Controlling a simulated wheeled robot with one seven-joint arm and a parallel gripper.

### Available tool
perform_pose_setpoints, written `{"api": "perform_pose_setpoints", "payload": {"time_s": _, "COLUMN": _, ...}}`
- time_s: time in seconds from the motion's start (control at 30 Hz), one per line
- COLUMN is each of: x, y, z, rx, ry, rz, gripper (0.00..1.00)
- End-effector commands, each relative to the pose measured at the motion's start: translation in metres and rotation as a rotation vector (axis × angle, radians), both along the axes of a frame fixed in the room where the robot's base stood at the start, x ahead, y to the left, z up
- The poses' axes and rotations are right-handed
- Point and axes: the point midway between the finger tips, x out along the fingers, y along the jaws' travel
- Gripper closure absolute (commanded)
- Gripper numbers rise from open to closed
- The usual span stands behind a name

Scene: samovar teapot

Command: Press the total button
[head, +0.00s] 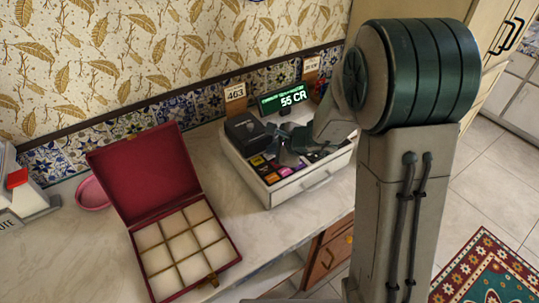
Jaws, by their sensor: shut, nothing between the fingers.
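A white cash register (289,192) stands on the counter against the tiled wall. Its green-lit display (292,97) reads what looks like 56 CR. Small coloured keys (270,177) in yellow, purple and orange show along its front left top. The labels are too small to read, so I cannot tell which key is the total button. My gripper (284,155) is shut and empty, low over the middle of the register's top. It hides some keys, and I cannot tell whether it touches one.
An open red box (150,178) with a lid and empty cream compartments sits to the left on the marble counter (235,222). A pink dish (92,194) lies behind it. A number card (235,97) reading 463 stands behind the register.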

Motion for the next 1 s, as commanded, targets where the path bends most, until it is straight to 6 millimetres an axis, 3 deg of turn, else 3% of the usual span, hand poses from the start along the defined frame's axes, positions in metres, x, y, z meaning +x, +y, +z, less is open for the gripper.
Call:
{"api": "perform_pose_setpoints", "payload": {"time_s": 0.5, "x": 0.000, "y": 0.000, "z": -0.002, "rx": -0.001, "ry": 0.000, "rz": -0.001, "gripper": 1.00}}
{"api": "perform_pose_setpoints", "payload": {"time_s": 1.0, "x": 0.000, "y": 0.000, "z": 0.013, "rx": -0.001, "ry": 0.000, "rz": -0.001, "gripper": 1.00}}
